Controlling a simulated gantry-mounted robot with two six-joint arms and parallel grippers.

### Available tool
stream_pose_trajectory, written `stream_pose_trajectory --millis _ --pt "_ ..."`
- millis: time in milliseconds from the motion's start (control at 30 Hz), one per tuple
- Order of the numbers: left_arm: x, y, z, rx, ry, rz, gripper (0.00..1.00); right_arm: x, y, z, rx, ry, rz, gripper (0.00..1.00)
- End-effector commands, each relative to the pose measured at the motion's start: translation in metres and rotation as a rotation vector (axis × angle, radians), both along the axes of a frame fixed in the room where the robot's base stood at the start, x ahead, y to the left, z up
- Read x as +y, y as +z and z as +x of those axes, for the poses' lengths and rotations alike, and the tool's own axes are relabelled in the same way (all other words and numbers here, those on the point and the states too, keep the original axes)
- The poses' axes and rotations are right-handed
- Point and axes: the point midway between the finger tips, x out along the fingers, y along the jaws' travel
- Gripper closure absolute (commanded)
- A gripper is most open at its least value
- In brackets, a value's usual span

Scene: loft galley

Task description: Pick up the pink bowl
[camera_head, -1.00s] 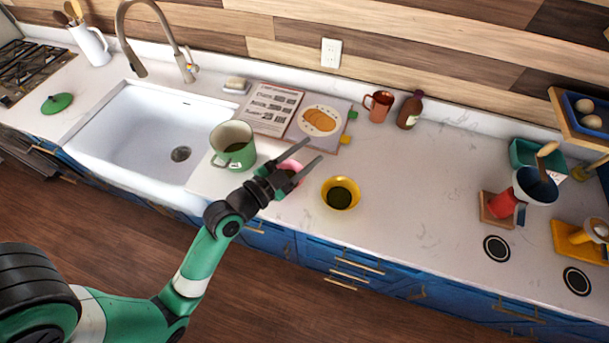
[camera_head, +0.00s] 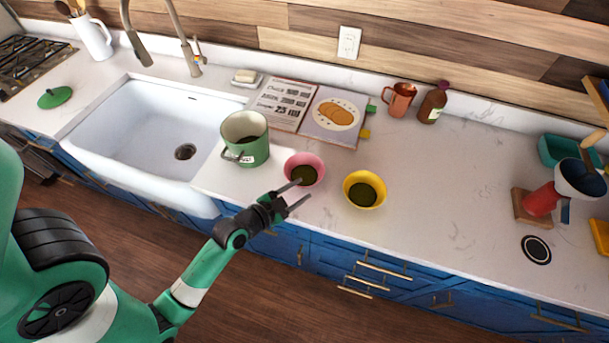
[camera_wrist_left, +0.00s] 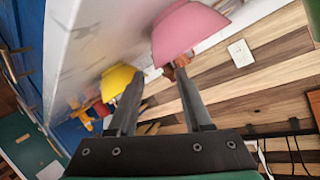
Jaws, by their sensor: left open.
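The pink bowl (camera_head: 304,168) sits upright on the white counter between the green pot and the yellow bowl, with something dark green inside. It also shows in the left wrist view (camera_wrist_left: 185,28), close beyond one finger. My left gripper (camera_head: 302,194) is open and empty near the counter's front edge, just in front of the pink bowl. One fingertip overlaps the bowl's near side in the head view; I cannot tell whether it touches. My right gripper is in neither view.
A green pot (camera_head: 245,138) stands left of the pink bowl and a yellow bowl (camera_head: 364,190) stands close on its right. An open book (camera_head: 310,112) lies behind. The sink (camera_head: 150,135) is further left. The counter right of the yellow bowl is mostly clear.

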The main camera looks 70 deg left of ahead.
Motion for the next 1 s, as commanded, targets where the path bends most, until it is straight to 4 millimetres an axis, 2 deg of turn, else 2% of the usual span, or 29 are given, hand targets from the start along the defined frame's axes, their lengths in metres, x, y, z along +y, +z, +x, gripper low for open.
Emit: stream_pose_trajectory --millis 100,333,600,867,1000 --pt "0.006 -0.006 0.015 0.000 -0.002 0.001 0.50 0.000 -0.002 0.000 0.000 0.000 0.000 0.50" --pt "0.009 -0.011 0.023 0.000 -0.002 0.001 0.50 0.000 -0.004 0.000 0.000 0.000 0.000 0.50" --pt "0.024 -0.027 0.059 0.000 -0.002 0.001 0.50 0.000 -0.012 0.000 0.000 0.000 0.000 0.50" --pt "0.025 -0.028 0.062 0.000 -0.001 0.000 0.50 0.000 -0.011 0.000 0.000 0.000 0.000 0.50" --pt "0.025 -0.028 0.062 0.000 -0.001 0.000 0.76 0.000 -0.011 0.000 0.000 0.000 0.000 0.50"
